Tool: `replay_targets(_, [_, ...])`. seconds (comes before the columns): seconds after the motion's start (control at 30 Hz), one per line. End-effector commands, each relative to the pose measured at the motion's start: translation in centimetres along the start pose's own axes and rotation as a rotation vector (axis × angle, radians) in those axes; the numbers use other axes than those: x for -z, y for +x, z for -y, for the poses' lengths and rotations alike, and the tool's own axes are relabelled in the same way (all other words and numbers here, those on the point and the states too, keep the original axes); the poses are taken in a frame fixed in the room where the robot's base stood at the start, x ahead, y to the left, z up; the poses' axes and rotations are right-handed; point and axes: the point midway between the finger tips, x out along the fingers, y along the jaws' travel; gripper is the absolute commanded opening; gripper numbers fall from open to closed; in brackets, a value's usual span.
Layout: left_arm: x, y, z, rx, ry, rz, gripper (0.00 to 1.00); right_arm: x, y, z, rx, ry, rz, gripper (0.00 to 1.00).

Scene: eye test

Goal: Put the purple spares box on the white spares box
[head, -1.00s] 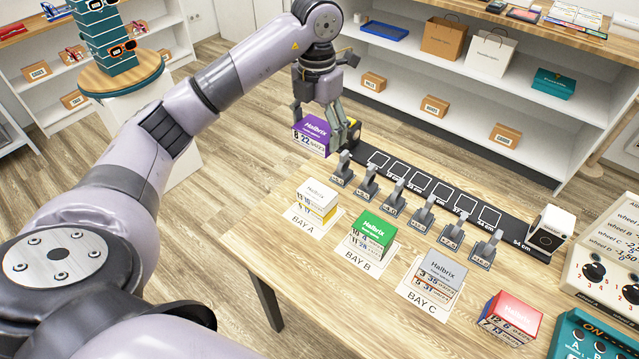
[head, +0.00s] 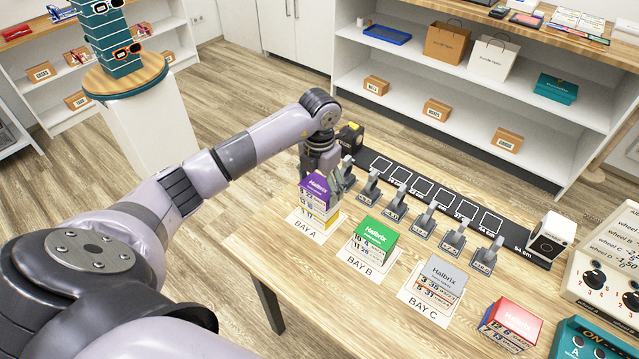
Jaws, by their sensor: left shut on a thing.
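The purple spares box (head: 317,188) is over BAY A at the table's left. My left gripper (head: 327,170) is shut on it from behind, and its fingers are largely hidden. The white spares box (head: 320,214) stands on the BAY A card, directly below the purple box. Its top is covered from view, and only its lower sides with yellow edging show. I cannot tell whether the two boxes touch or a thin gap remains. My right gripper is not in view.
A green box (head: 377,233) stands on BAY B, a grey box (head: 440,272) on BAY C, and a red box (head: 514,318) further right. A row of grey upright clips (head: 395,202) and a black measuring strip (head: 450,207) run behind them.

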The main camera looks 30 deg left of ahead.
Motion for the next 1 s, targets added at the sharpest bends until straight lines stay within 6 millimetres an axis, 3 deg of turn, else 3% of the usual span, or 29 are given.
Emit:
replay_targets(0.3, [-0.04,0.38,-0.01,0.000,0.000,0.001,0.44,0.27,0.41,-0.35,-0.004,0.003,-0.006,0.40])
replay_targets(0.33, [-0.03,0.24,0.00,0.000,0.000,0.001,0.77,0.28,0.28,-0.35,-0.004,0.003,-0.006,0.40])
replay_targets(0.6, [-0.03,0.20,0.00,0.000,0.000,0.001,0.94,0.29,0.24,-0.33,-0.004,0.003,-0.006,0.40])
replay_targets(1.0, [-0.04,-0.33,0.02,0.001,0.000,0.001,0.95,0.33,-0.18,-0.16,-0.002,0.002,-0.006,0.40])
